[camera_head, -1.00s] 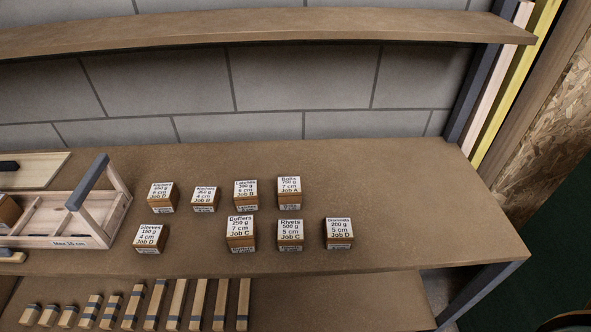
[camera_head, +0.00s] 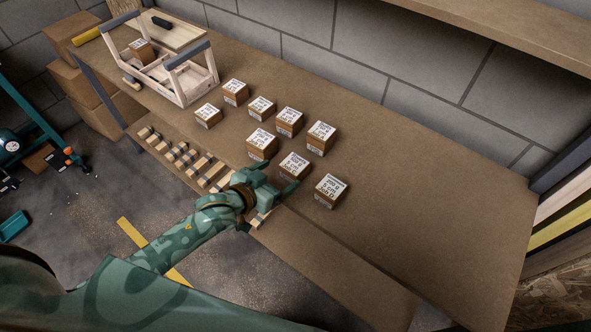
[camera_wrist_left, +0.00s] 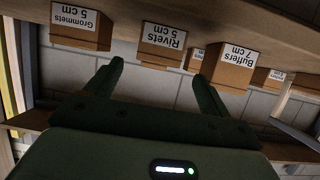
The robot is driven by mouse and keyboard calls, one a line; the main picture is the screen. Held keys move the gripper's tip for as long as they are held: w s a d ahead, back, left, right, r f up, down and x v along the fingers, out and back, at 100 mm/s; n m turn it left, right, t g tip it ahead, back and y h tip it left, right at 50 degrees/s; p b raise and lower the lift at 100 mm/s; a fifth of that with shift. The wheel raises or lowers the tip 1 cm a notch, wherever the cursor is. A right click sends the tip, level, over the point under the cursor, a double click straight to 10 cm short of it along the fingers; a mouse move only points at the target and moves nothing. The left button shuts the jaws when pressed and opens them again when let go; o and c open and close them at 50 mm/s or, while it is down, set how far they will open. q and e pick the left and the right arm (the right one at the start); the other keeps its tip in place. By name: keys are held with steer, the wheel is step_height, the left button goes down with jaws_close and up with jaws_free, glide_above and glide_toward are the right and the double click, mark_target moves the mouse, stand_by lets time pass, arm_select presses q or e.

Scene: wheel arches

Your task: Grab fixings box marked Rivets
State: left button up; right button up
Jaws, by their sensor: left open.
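The box marked Rivets (camera_head: 293,167) stands in the front row of small brown boxes with white labels on the bench. In the left wrist view its label (camera_wrist_left: 162,38) reads upside down as Rivets, 5 cm. My left gripper (camera_head: 280,181) is at the bench's front edge, just short of this box. In the left wrist view my left gripper (camera_wrist_left: 159,70) is open and empty, and the Rivets box shows beyond the gap between its fingers. No contact shows. My right gripper is not in view.
The Buffers box (camera_wrist_left: 230,68) and Grommets box (camera_wrist_left: 80,27) flank Rivets closely. Several other boxes stand behind. A wooden tote (camera_head: 185,82) stands farther left. Wood blocks (camera_head: 196,165) lie on a lower shelf under the bench (camera_head: 420,200), whose right part is clear.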

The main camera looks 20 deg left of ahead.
mark_target(295, 163)
arm_select(q)
steer(key=shift+x, duration=1.05)
steer(key=b+x, duration=0.1)
steer(key=x, duration=0.1)
steer(key=b+x, duration=0.1)
steer(key=x, duration=0.1)
steer(key=shift+w+d+r, duration=0.1)
steer(key=shift+w+d, duration=0.3)
steer(key=shift+w, duration=0.3)
steer(key=shift+s, duration=0.1)
steer(key=shift+c, duration=0.3)
steer(key=c, duration=1.4)
steer(key=shift+o, duration=0.2)
steer(key=shift+r, duration=0.15)
